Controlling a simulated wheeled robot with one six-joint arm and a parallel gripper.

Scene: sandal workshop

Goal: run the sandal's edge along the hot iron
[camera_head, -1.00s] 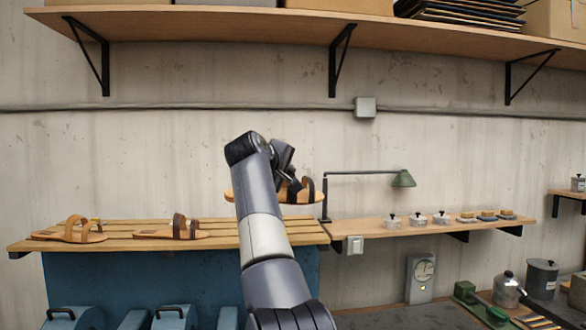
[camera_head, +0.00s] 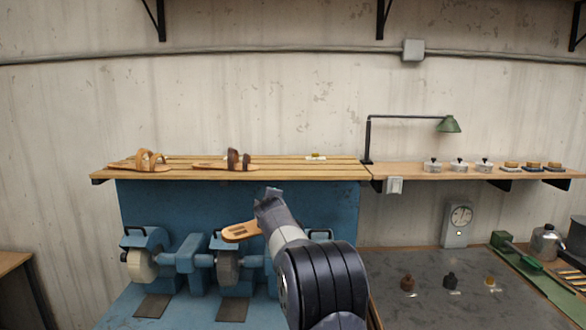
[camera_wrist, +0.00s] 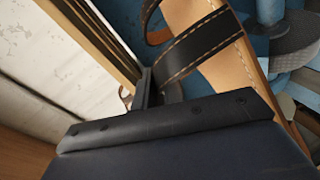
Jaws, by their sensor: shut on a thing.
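My gripper (camera_head: 268,204) is shut on a tan sandal (camera_head: 240,232), held in the air before the blue machine, below the slatted rack. In the head view, my arm hides part of the sandal, and its sole points left. In the wrist view, the sandal's tan sole (camera_wrist: 228,75) and dark stitched strap (camera_wrist: 200,42) lie just beyond my gripper (camera_wrist: 148,92). Where the fingers grip the sandal is partly hidden by the gripper body. I cannot pick out a hot iron in either view.
Two sandals (camera_head: 150,162) (camera_head: 232,160) lie on the slatted rack (camera_head: 330,172). The blue machine (camera_head: 190,258) carries grinding wheels (camera_head: 141,266). A lamp (camera_head: 450,124) and tins stand on the right shelf.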

